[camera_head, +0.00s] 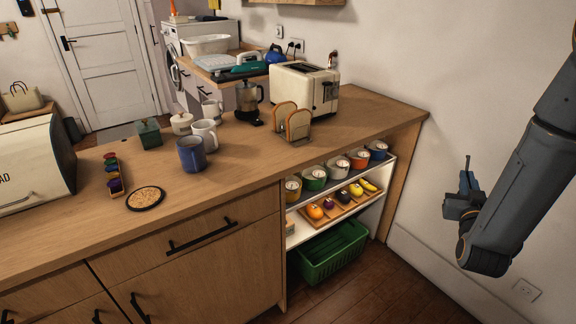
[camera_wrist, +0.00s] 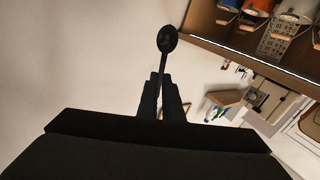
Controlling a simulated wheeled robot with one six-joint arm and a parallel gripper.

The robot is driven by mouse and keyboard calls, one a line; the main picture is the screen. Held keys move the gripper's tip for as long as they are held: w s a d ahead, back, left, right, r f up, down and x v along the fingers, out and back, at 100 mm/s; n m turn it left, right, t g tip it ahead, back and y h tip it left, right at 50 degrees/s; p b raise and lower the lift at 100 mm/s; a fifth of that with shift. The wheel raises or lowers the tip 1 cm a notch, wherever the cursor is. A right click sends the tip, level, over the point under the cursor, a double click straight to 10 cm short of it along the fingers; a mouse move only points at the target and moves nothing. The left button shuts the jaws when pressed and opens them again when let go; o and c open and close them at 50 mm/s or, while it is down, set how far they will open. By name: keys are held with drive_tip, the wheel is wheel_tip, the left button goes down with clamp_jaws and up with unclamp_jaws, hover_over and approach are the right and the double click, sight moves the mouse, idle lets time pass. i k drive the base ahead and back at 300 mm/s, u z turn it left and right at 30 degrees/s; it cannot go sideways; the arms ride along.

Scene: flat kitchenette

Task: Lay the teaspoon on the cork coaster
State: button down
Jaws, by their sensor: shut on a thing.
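The teaspoon (camera_wrist: 167,40) is dark in the wrist view, its bowl pointing away from my gripper (camera_wrist: 162,100). My gripper is shut on its handle. In the head view my gripper (camera_head: 466,188) is at the right, in front of the white wall and apart from the counter, with a thin upright piece of the spoon showing above it. The round cork coaster (camera_head: 145,198), speckled with a dark rim, lies bare on the wooden counter at the left, near the front edge. The coaster does not show clearly in the wrist view.
Near the coaster on the counter (camera_head: 240,165) stand a rack of coloured capsules (camera_head: 113,172), a blue mug (camera_head: 191,154) and a bread bin (camera_head: 38,165). A toast rack (camera_head: 292,122) and toaster (camera_head: 305,88) stand farther right. Open shelves hold pots and fruit above a green crate (camera_head: 330,252).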

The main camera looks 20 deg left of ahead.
sight(155, 190)
drive_tip(key=z, duration=0.3)
drive_tip(key=k, duration=0.6)
drive_tip(key=u, duration=0.95)
